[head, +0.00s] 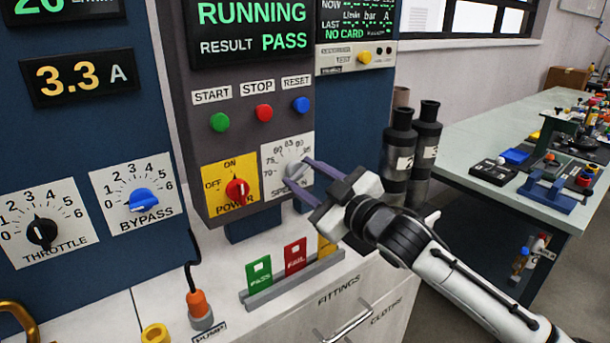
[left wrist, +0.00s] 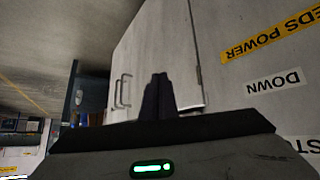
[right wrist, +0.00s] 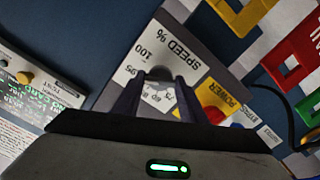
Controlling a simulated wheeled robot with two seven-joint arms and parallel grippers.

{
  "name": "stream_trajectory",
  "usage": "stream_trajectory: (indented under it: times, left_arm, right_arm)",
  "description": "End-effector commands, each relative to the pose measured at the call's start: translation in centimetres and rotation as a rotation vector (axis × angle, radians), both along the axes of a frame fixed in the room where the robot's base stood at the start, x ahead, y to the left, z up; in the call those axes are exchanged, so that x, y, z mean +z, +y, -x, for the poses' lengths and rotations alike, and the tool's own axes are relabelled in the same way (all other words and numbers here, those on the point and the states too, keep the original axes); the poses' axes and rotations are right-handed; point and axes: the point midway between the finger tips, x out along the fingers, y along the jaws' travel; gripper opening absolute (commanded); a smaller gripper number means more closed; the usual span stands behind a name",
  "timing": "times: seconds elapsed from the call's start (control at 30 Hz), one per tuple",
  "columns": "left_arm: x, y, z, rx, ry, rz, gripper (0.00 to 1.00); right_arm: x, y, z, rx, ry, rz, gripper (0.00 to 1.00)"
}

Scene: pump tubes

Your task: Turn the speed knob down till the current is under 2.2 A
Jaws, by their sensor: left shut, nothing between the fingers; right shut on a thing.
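The grey speed knob (head: 293,171) sits on a white dial plate (head: 272,154) on the grey control box. My right gripper (head: 300,176) is shut on the knob, with its two fingers on either side. In the right wrist view the knob (right wrist: 160,74) shows between the fingertips, below the "SPEED %" lettering. The knob's pointer is too small and covered to read. The current display (head: 82,77) reads 3.3 A. My left gripper (left wrist: 158,92) is shut and empty in the left wrist view, near a pale cabinet front; it is outside the head view.
The red power knob (head: 237,189) is just left of the speed plate. Start, stop and reset buttons (head: 263,113) are above it. Pass and fail cards (head: 294,258) stand in a rack below my right gripper. Dark cylinders (head: 399,150) stand to the right.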

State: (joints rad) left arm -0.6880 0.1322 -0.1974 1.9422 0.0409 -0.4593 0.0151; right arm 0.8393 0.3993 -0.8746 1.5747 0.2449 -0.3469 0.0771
Motion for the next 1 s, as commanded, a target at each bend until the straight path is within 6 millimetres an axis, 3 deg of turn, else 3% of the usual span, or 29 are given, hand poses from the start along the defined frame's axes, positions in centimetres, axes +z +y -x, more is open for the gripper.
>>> stream_trajectory:
  times: [0.17, 0.2, 0.3, 0.67, 1.0]
  left_arm:
    - [-0.1, 0.0, 0.1, 0.0, 0.003, -0.001, 0.0]
    - [-0.1, 0.0, 0.1, -0.001, 0.003, -0.001, 0.0]
    - [-0.1, 0.0, 0.1, -0.001, 0.005, -0.002, 0.0]
    - [-0.2, -0.2, 0.1, -0.004, 0.006, -0.001, 0.0]
    - [-0.4, -0.2, 0.1, -0.006, 0.005, 0.0, 0.0]
  right_arm:
    - [-0.2, 0.0, 0.0, -0.001, 0.003, 0.001, 0.15]
    - [-0.2, 0.0, 0.0, -0.001, 0.003, 0.001, 0.44]
    - [-0.1, 0.0, 0.0, 0.0, 0.002, 0.001, 0.56]
    - [-0.1, -0.4, 0.4, -0.001, 0.001, 0.0, 0.56]
    - [-0.3, -3.8, 5.2, -0.001, 0.004, 0.002, 0.56]
